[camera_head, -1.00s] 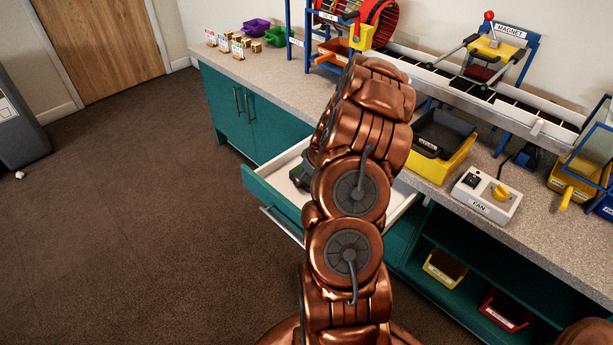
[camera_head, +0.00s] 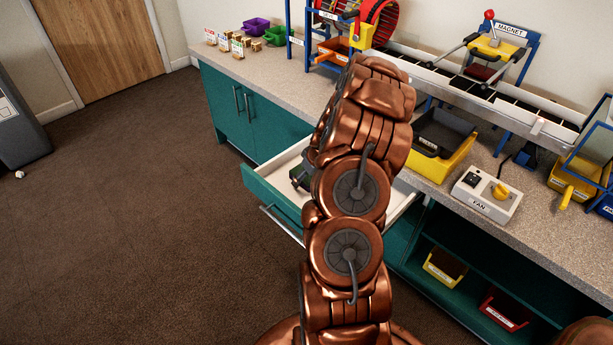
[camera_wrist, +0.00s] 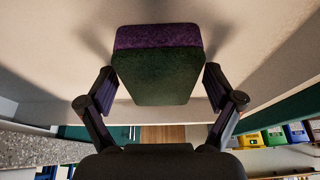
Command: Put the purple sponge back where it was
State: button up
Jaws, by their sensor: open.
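The purple sponge (camera_wrist: 158,37), with a dark green pad, lies on the pale inside of what looks like the open drawer (camera_head: 401,207). In the wrist view it is between the two fingers of my gripper (camera_wrist: 160,84), with a visible gap at each side. My gripper is open and not holding it. In the head view my copper arm hides most of the drawer's inside.
The teal-fronted drawer stands out below the counter (camera_head: 285,92). A yellow tray (camera_head: 437,165) and a fan switch box (camera_head: 487,194) sit on the counter above. Purple (camera_head: 256,25) and green (camera_head: 276,35) bins stand at the far left end.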

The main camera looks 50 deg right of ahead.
jog(key=v, duration=1.2)
jog(key=shift+b, duration=0.45)
jog(key=s+a+r+n+g+y, duration=0.15)
jog(key=a+r, duration=0.25)
jog(key=a, duration=0.9)
jog(key=s+a+r+g, duration=0.2)
jog(key=a+r, duration=0.2)
jog(key=a, duration=0.8)
jog(key=s+a+r+g, duration=0.1)
jog(key=s+a, duration=0.3)
jog(key=s, duration=0.3)
jog(key=s+a+r+m+g+h, duration=0.1)
jog(key=s+a, duration=0.3)
jog(key=s, duration=0.4)
jog(key=s+a+r+g, duration=0.1)
jog(key=s+a+r, duration=0.1)
jog(key=s+a, duration=0.2)
jog(key=shift+s+a+r+g, duration=0.25)
jog(key=shift+s+r+g, duration=0.1)
jog(key=shift+s, duration=1.4)
jog(key=shift+h, duration=0.25)
